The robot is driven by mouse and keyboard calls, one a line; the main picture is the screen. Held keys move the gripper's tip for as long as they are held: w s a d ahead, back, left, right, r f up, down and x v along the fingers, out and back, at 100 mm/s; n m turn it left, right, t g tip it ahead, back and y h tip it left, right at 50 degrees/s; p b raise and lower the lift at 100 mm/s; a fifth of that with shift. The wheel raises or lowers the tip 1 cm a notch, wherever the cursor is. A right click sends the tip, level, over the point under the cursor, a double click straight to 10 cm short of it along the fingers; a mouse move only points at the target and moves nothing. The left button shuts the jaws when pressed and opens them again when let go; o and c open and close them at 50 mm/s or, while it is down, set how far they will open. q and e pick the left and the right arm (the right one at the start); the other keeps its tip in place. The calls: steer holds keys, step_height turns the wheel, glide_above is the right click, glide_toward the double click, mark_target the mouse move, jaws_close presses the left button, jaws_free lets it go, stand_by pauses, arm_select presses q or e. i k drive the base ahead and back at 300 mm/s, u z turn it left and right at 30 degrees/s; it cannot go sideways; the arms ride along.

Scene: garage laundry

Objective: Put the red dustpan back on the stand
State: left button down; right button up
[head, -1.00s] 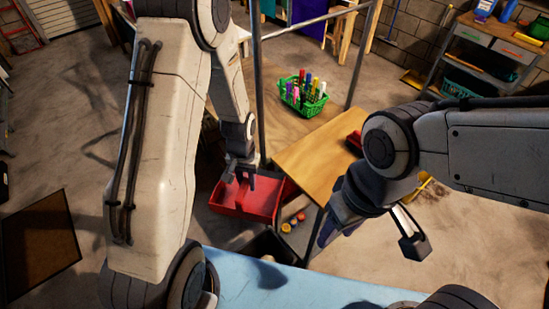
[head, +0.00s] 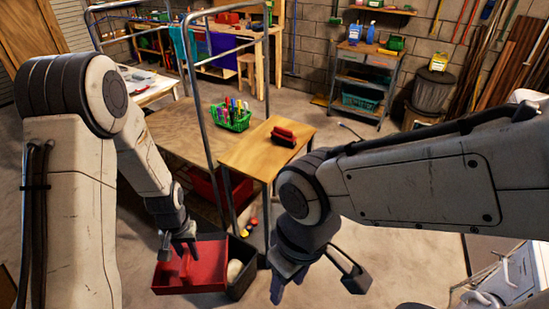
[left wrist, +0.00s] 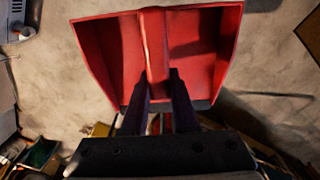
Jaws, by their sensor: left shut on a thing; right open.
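The red dustpan (head: 205,272) hangs from my left gripper (head: 178,248), low in the left-middle of the head view. In the left wrist view the dustpan's pan (left wrist: 195,60) fills the upper middle, and the fingers (left wrist: 160,100) close on its red handle part. My right gripper (head: 318,282) is open and empty, right of the dustpan. A small wooden-topped stand (head: 240,157) is beyond both grippers, with a red brush (head: 283,136) lying on it. I cannot tell for sure whether this is the task's stand.
A dark crate (head: 243,280) with a pale round thing is just behind the dustpan. A green basket of markers (head: 231,117) stands on the wooden table (head: 165,127). A metal frame (head: 190,85) rises beside it. Open concrete floor (head: 390,255) lies to the right.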

mark_target(266, 153)
steer(key=z, duration=1.15)
steer(key=i, duration=1.4)
steer(key=u, duration=1)
steer(key=i, duration=0.85)
steer(key=u, duration=0.15)
